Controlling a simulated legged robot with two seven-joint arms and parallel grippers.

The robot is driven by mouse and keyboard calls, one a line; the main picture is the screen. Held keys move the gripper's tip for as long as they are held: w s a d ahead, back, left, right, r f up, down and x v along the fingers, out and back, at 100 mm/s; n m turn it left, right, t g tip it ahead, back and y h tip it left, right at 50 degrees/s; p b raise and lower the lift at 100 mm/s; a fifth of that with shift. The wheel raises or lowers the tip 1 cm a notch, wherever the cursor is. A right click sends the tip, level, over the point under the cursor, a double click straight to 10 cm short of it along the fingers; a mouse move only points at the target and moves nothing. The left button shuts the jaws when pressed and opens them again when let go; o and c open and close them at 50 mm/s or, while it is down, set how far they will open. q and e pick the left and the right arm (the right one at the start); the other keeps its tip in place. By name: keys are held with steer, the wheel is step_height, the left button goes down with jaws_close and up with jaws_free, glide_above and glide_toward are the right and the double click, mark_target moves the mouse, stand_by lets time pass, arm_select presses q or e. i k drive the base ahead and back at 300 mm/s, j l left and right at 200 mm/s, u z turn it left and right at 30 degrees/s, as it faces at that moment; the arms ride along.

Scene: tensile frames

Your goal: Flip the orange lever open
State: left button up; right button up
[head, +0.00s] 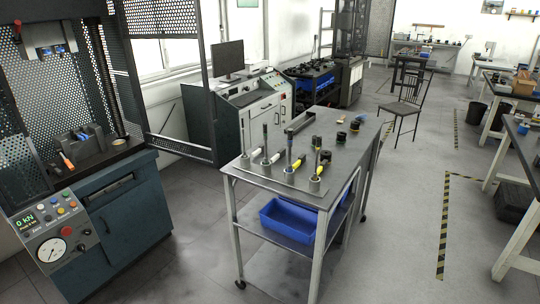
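An orange lever (67,160) sticks out low on the front of a grey fixture (88,143) on the bed of the testing machine at the left. It slants, with its orange grip toward the machine's front edge. A blue part (82,135) shows on the fixture. Whether the lever is open or closed is too small to tell. Neither of my grippers is in view.
The machine (115,190) has perforated guards, an upper clamp (45,50) and a control panel (52,225) with buttons and a dial. An open mesh door (180,147) reaches rightward. A wheeled cart (275,178) holds several tools and a blue bin (290,220). Floor between is clear.

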mark_target(58, 150)
steer(key=u, duration=1.45)
steer(key=i+j+z, duration=0.1)
steer(key=i+z, duration=0.4)
steer(key=i, duration=3.25)
